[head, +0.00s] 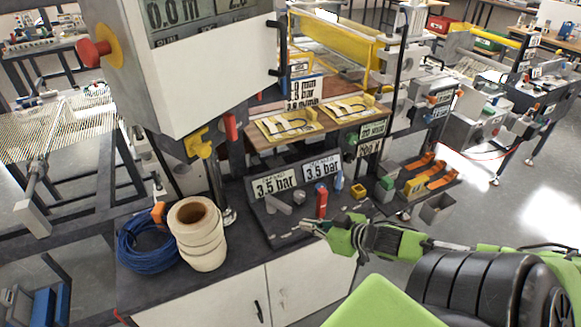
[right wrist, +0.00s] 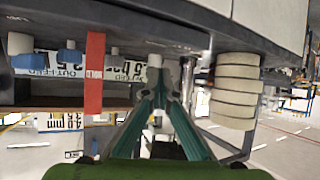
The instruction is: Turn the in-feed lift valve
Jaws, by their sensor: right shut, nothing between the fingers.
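The dark valve panel (head: 285,235) stands on the bench under two "3.5 bar" displays. Grey valve parts (head: 278,202) sit at its left, and a red upright handle (head: 321,201) is right of them. I cannot read which valve is the in-feed one in the head view. My right gripper (head: 308,225) is at the panel's front edge, shut and empty, its fingers pointing left. In the right wrist view the shut fingertips (right wrist: 172,72) are close to a pale knob (right wrist: 154,62); contact is unclear. The red handle (right wrist: 95,75) shows left of them there. My left gripper is not in view.
A white control box (head: 210,80) overhangs the bench. Orange-handled tools (head: 420,178) and a grey bin (head: 437,208) are at the right.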

